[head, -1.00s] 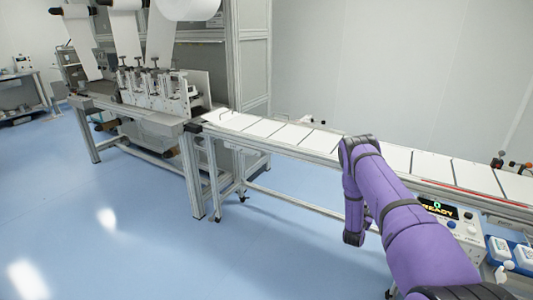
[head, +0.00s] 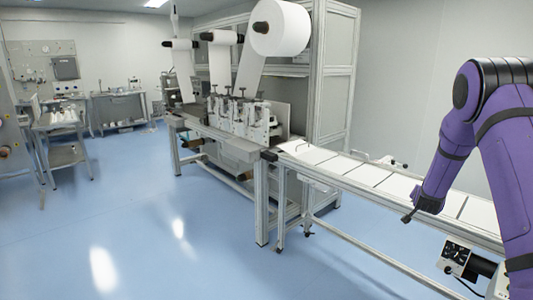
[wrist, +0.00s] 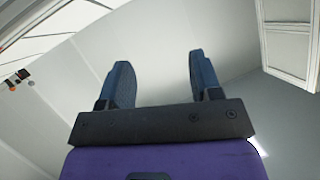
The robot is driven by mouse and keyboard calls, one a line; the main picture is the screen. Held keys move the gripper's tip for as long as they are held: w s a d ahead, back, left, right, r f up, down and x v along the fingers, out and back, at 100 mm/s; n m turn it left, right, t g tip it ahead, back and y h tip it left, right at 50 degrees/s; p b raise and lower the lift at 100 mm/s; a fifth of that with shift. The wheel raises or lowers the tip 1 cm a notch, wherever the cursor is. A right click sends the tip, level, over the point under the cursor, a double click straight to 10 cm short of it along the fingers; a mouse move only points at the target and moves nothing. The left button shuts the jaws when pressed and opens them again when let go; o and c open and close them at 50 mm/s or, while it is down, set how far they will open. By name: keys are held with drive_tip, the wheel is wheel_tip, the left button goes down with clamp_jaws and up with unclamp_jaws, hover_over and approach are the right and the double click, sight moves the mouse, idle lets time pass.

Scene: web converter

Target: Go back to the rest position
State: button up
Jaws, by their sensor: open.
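My gripper (wrist: 160,75) is open and empty in the wrist view, its two dark blue fingers apart with only plain grey wall behind them. In the head view my purple arm is bent at the right, and the dark end of my gripper (head: 408,215) hangs low, in front of the conveyor's near edge. The gap between the fingers cannot be made out there.
The conveyor (head: 345,171) carries flat white sheets along the right. The web converter (head: 240,120) with white rolls (head: 281,27) stands in the middle. A control box (head: 456,256) sits below the conveyor. Benches (head: 118,106) stand far left. The blue floor (head: 150,215) is clear.

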drive_tip(key=s+a+r+n+g+y, duration=0.1)
drive_tip(key=s+a+r+n+y, duration=0.2)
drive_tip(key=s+a+r, duration=0.75)
drive_tip(key=s+a+r+n+g+y, duration=0.1)
drive_tip(key=s+a+r+n+y, duration=0.15)
drive_tip(key=s+a+r, duration=0.75)
drive_tip(key=s+a+r+n+g, duration=0.1)
drive_tip(key=s+a+r, duration=0.1)
drive_tip(key=s, duration=0.7)
drive_tip(key=s+a+r+n+g+y, duration=0.1)
drive_tip(key=s+a+r+n, duration=0.1)
drive_tip(key=s, duration=0.8)
drive_tip(key=s+a+r+n+g+y, duration=0.1)
drive_tip(key=s+a, duration=0.3)
drive_tip(key=s, duration=0.5)
drive_tip(key=shift+s+r+n+g, duration=0.2)
drive_tip(key=shift+r+n+g, duration=0.25)
drive_tip(key=shift+r, duration=0.3)
